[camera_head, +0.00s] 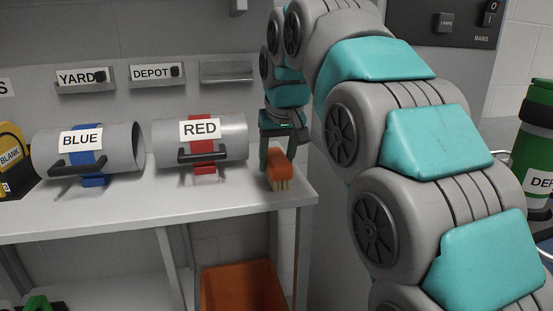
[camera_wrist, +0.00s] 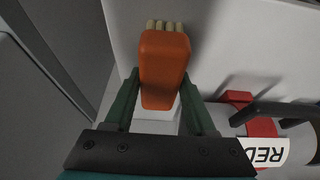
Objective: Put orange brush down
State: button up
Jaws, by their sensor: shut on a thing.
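The orange brush (camera_head: 279,168) is upright with its pale bristles down, at the right end of the grey bench top (camera_head: 130,206). The bristle tips look at or very near the surface; I cannot tell whether they touch. My gripper (camera_head: 281,150) comes from above and is shut on the brush's orange block. In the wrist view the brush (camera_wrist: 165,68) lies between the two green fingers of my gripper (camera_wrist: 162,100), with its bristles at the far end.
A tube labelled RED (camera_head: 232,138) lies left of the brush, and one labelled BLUE (camera_head: 122,150) is farther left. Small labelled holders YARD (camera_head: 70,88) and DEPOT (camera_head: 150,85) are on the back wall. An orange bin (camera_head: 240,290) is below the bench. The bench's right edge is close to the brush.

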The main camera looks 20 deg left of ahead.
aim_at(277, 156)
jog(key=o, duration=1.2)
jog(key=v, duration=0.4)
jog(key=shift+r, duration=0.2)
jog(key=shift+p+v, duration=0.35)
jog(key=shift+v, duration=1.35)
jog(key=shift+s, duration=0.1)
